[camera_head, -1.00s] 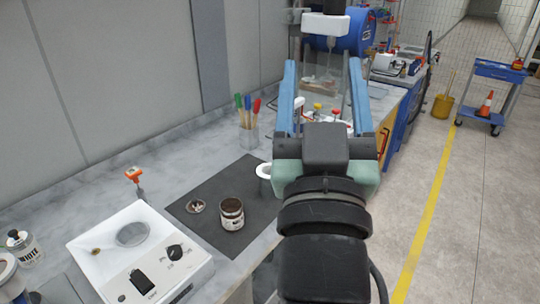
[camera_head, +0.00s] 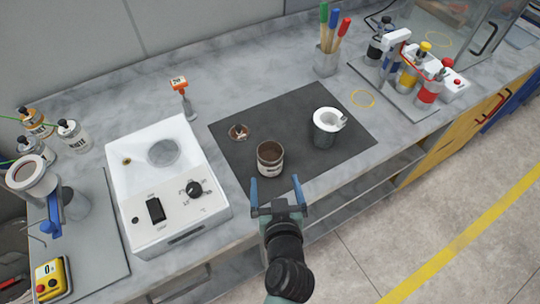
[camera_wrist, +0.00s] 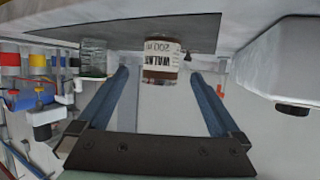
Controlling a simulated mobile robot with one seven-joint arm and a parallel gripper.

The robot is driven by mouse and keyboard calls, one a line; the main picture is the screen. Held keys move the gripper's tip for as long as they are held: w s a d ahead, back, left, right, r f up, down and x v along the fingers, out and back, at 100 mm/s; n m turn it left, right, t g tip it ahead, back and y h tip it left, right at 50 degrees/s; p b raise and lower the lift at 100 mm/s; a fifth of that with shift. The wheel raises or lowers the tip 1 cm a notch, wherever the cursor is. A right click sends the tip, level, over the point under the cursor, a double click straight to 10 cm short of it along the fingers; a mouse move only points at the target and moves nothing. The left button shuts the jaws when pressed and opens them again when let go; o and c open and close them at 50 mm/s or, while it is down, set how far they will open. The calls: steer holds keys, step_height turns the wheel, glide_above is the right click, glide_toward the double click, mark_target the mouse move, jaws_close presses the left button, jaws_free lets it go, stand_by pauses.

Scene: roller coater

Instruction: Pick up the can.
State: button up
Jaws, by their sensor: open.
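The can (camera_head: 270,160) is an open-topped brown tin with a white label, standing upright on a dark mat (camera_head: 235,182) near the front edge of the bench. In the wrist view the can (camera_wrist: 161,62) appears upside down, with dark print on its label, beyond and between the fingertips. My gripper (camera_head: 279,185) has its two blue fingers spread and nothing between them. It is just in front of the can, on the bench-edge side. The fingers also show in the wrist view (camera_wrist: 160,85). I cannot tell whether either finger touches the can.
A white device (camera_head: 170,190) with a knob is close on the left. A pen holder (camera_head: 326,60) and colored bottles (camera_head: 408,75) stand farther back.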

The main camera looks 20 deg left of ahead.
mark_target(271, 168)
steer(key=shift+p+x, duration=0.75)
steer(key=shift+x, duration=4.05)
steer(key=shift+a, duration=0.1)
steer(key=shift+s, duration=0.1)
steer(key=shift+c, duration=0.2)
steer(key=c, duration=1.4)
